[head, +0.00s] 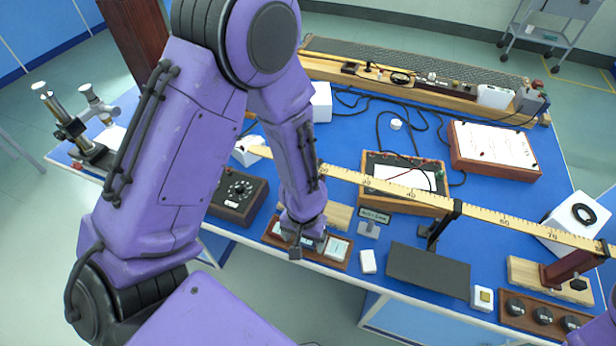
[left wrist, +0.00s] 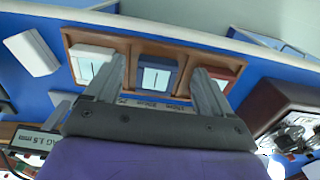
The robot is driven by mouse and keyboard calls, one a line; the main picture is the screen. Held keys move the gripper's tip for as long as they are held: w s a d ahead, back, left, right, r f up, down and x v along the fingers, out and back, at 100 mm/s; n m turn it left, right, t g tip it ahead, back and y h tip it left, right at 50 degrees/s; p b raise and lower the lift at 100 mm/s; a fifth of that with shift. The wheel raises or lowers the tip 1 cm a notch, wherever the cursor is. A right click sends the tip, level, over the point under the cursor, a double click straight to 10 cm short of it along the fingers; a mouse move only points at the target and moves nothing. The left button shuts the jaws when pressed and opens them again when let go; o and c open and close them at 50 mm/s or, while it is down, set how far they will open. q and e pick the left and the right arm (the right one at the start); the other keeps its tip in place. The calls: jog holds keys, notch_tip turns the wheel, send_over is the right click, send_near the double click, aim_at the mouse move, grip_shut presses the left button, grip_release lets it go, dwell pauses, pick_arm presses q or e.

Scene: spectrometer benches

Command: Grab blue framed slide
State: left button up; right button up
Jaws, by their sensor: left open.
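A brown wooden tray (head: 322,263) with three compartments lies near the front edge of the blue bench; it also shows in the left wrist view (left wrist: 131,47). In its middle compartment lies the blue framed slide (left wrist: 156,77). A pale slide (left wrist: 92,66) lies in the left compartment and a red framed slide (left wrist: 222,74) in the right one. My left gripper (head: 300,246) is over the tray and hides its middle in the head view. In the left wrist view its fingers (left wrist: 161,82) are apart, one to either side of the blue framed slide, with nothing between them. My right gripper is out of view.
A dark dial box (head: 238,195) stands left of the tray. A small white block (head: 368,262) and a dark flat panel (head: 428,268) lie to its right. A long yellow ruler (head: 400,190) runs across behind. The bench's front edge is close.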

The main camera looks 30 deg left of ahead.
pick_arm(q)
jog(key=shift+d+f, duration=0.1)
jog(key=shift+f, duration=0.75)
jog(key=c, duration=1.1)
jog(key=shift+r, duration=0.1)
jog(key=shift+c, duration=0.2)
